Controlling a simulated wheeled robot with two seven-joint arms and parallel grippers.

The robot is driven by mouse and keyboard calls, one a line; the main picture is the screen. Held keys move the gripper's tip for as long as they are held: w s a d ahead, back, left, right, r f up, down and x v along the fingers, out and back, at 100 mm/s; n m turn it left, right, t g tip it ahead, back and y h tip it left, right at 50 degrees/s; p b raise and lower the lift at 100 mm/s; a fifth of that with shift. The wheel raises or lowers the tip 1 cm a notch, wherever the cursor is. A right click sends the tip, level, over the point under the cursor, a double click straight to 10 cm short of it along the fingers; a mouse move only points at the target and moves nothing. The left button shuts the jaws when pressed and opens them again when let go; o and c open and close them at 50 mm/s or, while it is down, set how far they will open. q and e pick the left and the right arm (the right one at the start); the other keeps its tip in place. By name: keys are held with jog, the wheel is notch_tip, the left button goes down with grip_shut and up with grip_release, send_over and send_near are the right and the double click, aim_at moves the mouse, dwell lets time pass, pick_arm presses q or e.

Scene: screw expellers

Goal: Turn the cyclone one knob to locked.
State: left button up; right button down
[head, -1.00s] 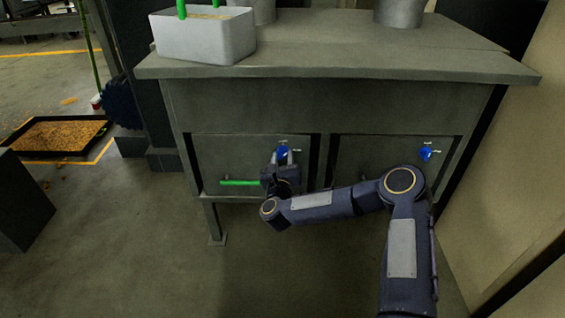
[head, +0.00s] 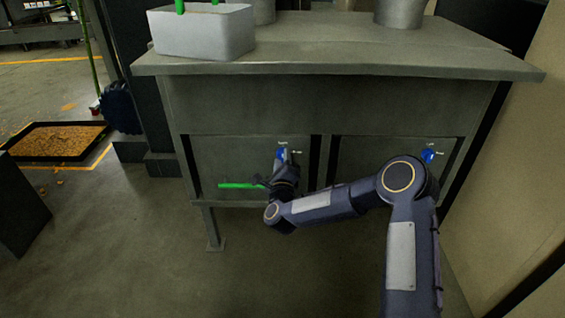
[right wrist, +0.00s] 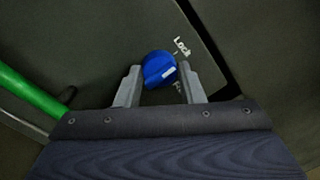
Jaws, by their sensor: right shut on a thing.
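The blue knob (head: 280,154) sits on the left door panel under the table. My right gripper (head: 284,167) is at this knob, its wrist below it. In the right wrist view the knob (right wrist: 157,68) lies between the two grey fingers (right wrist: 159,76), and they are shut on it. A white mark shows on the right side of the knob. The word "Lock" (right wrist: 182,47) is printed above and to the right of it. A second label below the mark is partly hidden by a finger. My left gripper is not in view.
A green bar handle (head: 240,185) is on the same panel, left of my gripper. A second blue knob (head: 428,155) is on the right panel. The tabletop (head: 340,62) juts out above, with a white bin (head: 203,35) on it. A beige wall (head: 515,170) stands at right.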

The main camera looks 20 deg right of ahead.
jog(key=shift+a, duration=0.1)
dwell(0.4)
jog(key=c, duration=1)
grip_release()
jog(key=shift+o, duration=0.2)
jog(key=p+v, duration=0.2)
jog(key=v, duration=0.5)
jog(key=shift+s, duration=0.4)
jog(key=shift+a, duration=0.1)
